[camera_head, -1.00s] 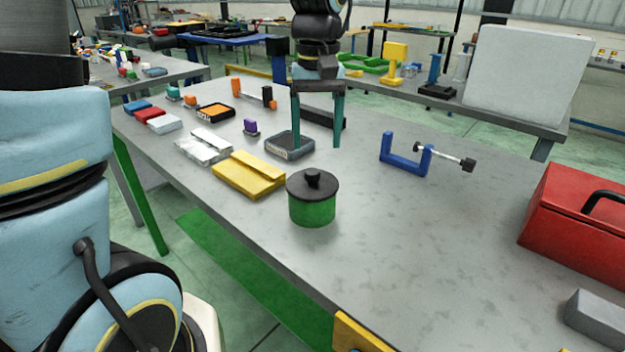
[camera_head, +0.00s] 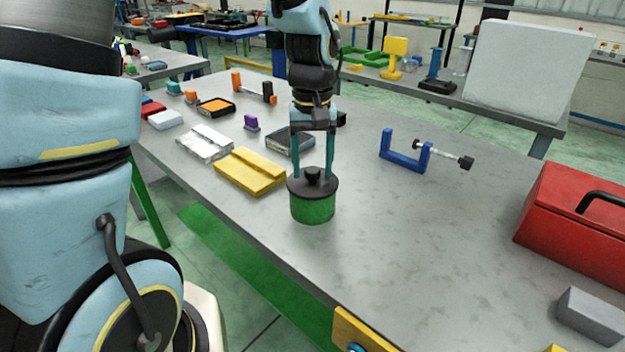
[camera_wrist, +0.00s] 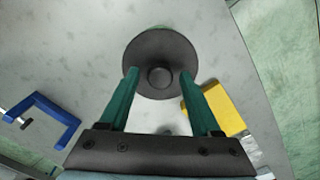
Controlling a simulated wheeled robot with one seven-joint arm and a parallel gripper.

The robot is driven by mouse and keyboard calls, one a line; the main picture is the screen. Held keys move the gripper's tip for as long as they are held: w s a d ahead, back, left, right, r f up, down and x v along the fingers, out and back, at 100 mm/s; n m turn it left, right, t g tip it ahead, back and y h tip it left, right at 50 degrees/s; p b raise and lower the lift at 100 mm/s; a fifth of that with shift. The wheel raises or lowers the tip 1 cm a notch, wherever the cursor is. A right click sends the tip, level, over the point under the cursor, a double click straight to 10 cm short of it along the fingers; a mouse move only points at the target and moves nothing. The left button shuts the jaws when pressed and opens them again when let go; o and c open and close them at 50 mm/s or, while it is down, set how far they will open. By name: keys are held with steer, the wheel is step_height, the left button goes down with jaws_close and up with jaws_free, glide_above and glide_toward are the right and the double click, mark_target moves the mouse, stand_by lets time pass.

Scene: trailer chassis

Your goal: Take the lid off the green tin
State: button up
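The green tin (camera_head: 313,209) stands upright on the grey workbench, near its front edge. Its black lid (camera_head: 325,187) with a round knob (camera_head: 313,174) sits on top. My gripper (camera_head: 313,176) is just above the lid, pointing down, with its two teal fingers apart, one on each side of the knob. In the wrist view the open fingers (camera_wrist: 157,75) reach over the dark lid (camera_wrist: 150,45), with the knob (camera_wrist: 160,77) between them and gaps on both sides.
A yellow block (camera_head: 248,172) lies close left of the tin. A blue clamp (camera_head: 405,158) is to the right, and a red toolbox (camera_head: 575,220) stands at the far right. A dark grey tray (camera_head: 290,143) lies behind.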

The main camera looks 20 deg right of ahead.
jaws_close()
stand_by(0.5)
